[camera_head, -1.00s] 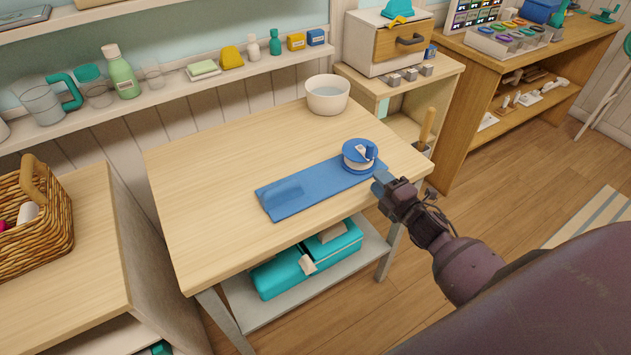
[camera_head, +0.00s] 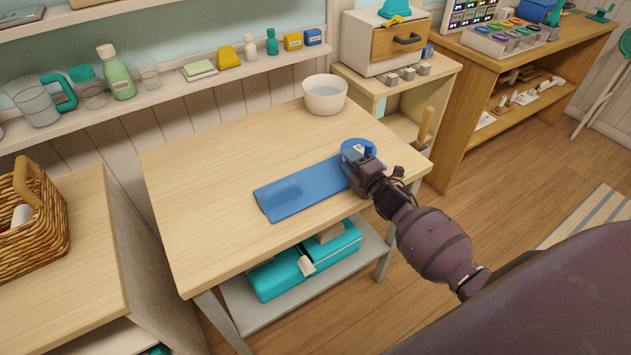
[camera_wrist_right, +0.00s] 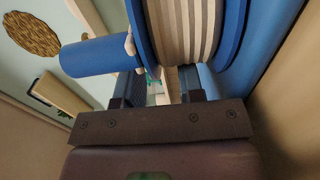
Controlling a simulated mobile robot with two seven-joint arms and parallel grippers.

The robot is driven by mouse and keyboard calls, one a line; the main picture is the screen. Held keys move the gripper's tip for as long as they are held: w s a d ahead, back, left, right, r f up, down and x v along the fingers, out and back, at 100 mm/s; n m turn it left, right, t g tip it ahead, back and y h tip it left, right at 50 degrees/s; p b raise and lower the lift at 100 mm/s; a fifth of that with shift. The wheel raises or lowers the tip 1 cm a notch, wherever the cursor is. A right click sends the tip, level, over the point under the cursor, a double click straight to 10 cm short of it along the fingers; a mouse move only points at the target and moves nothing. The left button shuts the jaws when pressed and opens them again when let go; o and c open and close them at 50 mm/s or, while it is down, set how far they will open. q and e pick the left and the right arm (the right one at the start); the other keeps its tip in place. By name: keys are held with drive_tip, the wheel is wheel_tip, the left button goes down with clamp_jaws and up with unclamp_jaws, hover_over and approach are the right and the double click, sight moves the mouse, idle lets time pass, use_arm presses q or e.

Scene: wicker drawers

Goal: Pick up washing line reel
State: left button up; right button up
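The washing line reel (camera_head: 358,147), blue with pale wound line, sits at the right end of a blue mat (camera_head: 292,192) on the wooden table. My right gripper (camera_head: 354,164) is at the reel's near side and hides part of it. In the right wrist view the reel (camera_wrist_right: 188,30) shows large, with blue flanges, beige line and a blue knob to the left. The right gripper's fingers (camera_wrist_right: 160,88) are apart there, with a gap between them. Whether they touch the reel I cannot tell. My left gripper is not in view.
A white bowl (camera_head: 325,94) stands at the table's back right corner. A wicker basket (camera_head: 30,215) stands on the left unit. The table's left half is clear.

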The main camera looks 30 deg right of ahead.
clamp_jaws()
drive_tip(key=shift+r, duration=0.1)
idle(0.3)
